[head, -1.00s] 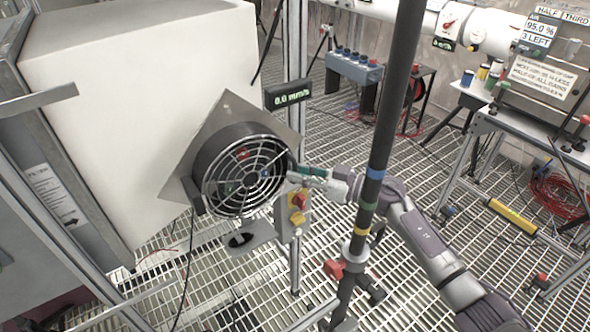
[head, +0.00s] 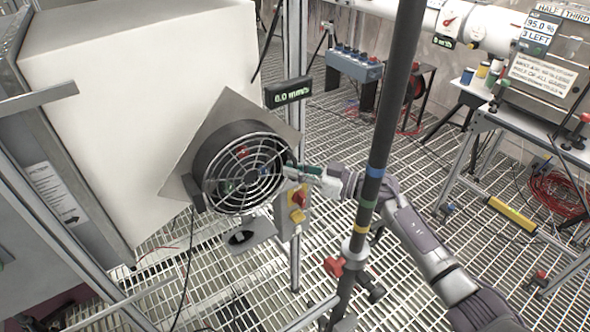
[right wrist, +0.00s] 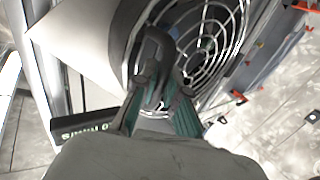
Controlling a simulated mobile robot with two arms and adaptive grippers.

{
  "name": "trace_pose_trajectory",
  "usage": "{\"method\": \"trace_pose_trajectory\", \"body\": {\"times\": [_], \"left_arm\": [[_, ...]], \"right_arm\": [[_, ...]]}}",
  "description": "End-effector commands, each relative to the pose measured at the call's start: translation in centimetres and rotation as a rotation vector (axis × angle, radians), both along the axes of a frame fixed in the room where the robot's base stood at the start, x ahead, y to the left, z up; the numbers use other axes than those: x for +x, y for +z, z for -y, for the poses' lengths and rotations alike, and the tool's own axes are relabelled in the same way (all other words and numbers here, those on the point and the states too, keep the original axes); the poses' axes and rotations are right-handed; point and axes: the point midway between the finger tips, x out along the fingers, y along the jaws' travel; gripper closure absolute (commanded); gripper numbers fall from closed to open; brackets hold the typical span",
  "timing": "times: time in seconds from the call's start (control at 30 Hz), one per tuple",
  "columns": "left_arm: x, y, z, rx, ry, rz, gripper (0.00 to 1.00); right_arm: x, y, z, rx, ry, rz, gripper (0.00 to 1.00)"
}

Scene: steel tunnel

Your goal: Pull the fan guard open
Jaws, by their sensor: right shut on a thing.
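The fan guard (head: 232,188) is a round, pale wire grille on the front of a black fan housing (head: 208,152). The housing sits on a grey diamond-shaped plate (head: 232,108) on the big white box. My right gripper (head: 293,171) is at the guard's right edge, shut on it. In the right wrist view the closed fingers (right wrist: 160,78) cover their contact point, with the guard's rings (right wrist: 222,40) just beyond. Coloured parts show behind the wires. The guard stands at most slightly off the housing; the exact gap is unclear. My left gripper is out of view.
A yellow switch box (head: 291,212) with a red knob is just below my right gripper. A dark upright pole (head: 384,140) stands in front of my right arm. Open grating floor (head: 430,225) lies to the right.

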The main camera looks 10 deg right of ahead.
Motion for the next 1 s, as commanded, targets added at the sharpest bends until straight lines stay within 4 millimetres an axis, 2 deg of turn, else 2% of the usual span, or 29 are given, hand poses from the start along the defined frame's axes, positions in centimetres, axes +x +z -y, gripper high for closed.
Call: {"method": "trace_pose_trajectory", "body": {"times": [0.17,0.3,0.43,0.6,0.93,0.97,1.0], "left_arm": [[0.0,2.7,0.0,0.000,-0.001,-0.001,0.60],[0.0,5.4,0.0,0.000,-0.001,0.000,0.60],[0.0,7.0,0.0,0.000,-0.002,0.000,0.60],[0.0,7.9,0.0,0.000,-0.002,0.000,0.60],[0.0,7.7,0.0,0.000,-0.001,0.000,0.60],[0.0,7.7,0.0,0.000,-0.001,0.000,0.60],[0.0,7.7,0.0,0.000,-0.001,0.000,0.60]], "right_arm": [[-1.2,0.6,0.1,0.004,-0.044,-0.004,1.00],[-2.8,0.6,0.3,0.002,-0.102,-0.006,1.00],[-4.4,0.5,0.5,-0.002,-0.130,-0.006,1.00],[-6.0,0.1,0.6,-0.002,-0.130,-0.004,1.00],[-6.1,-0.1,0.6,0.000,-0.130,-0.001,1.00],[-6.1,-0.1,0.6,0.000,-0.131,-0.001,0.86],[-6.1,-0.1,0.6,0.000,-0.131,-0.001,0.79]]}}
